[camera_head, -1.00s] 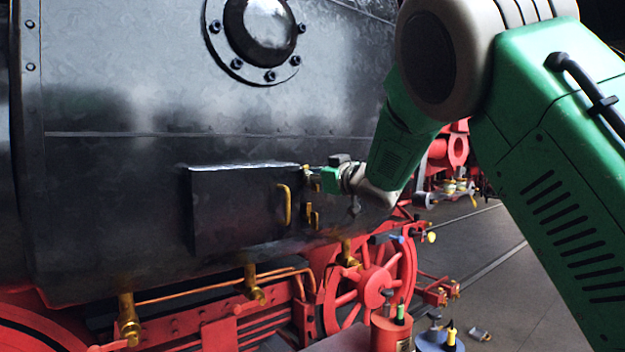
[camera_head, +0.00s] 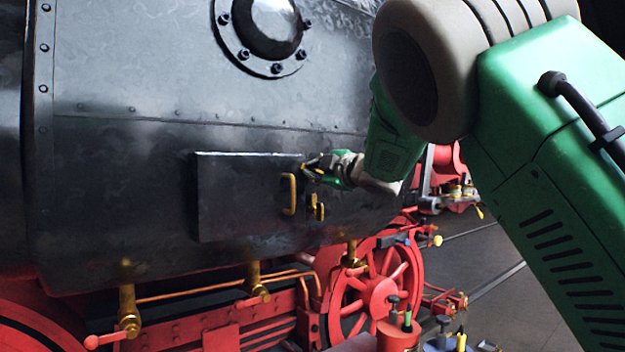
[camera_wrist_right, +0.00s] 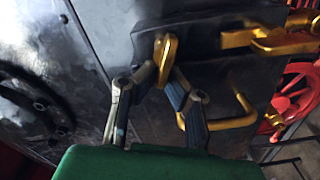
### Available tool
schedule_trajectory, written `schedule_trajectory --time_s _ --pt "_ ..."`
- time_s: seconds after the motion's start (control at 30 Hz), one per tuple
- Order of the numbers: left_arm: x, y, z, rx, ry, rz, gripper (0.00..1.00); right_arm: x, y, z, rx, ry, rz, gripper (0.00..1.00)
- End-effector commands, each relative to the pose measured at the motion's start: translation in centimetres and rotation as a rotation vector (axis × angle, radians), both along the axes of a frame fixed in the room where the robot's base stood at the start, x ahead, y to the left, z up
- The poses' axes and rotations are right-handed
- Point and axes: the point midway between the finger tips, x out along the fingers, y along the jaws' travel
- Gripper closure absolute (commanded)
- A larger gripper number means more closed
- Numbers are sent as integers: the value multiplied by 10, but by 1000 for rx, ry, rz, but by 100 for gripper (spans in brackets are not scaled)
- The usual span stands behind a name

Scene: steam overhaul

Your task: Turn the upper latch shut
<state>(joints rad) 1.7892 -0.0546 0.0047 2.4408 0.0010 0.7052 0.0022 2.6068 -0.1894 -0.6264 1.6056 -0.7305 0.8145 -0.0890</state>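The black hatch (camera_head: 240,200) on the locomotive's dark boiler side carries a brass handle (camera_head: 289,195) and brass latches at its right edge. My right gripper (camera_head: 309,172) is at the upper latch, which it mostly hides in the head view. In the right wrist view, the upper latch (camera_wrist_right: 166,52) stands between the converging fingertips of my right gripper (camera_wrist_right: 164,78), which appear closed on it. The lower latch (camera_head: 316,208) is clear of the gripper, and it also shows in the right wrist view (camera_wrist_right: 275,39). My left gripper is out of view.
A round riveted cover (camera_head: 265,30) is above the hatch. Brass valves (camera_head: 128,310), a copper pipe and a red wheel (camera_head: 372,290) lie below. A red container (camera_head: 398,335) with tools stands at the bottom. Grey floor is open at the right.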

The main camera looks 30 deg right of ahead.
Motion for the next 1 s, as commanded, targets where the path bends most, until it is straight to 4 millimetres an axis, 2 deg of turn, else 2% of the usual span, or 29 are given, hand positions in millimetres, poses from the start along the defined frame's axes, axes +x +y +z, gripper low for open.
schedule_trajectory --time_s 0.03,0.5,1.0 --pt "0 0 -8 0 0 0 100 0 0 -14 -41 14 -2 100" --pt "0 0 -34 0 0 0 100 1 1 -19 -352 -10 1 100" --pt "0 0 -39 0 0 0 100 1 1 -18 -429 -16 3 100"
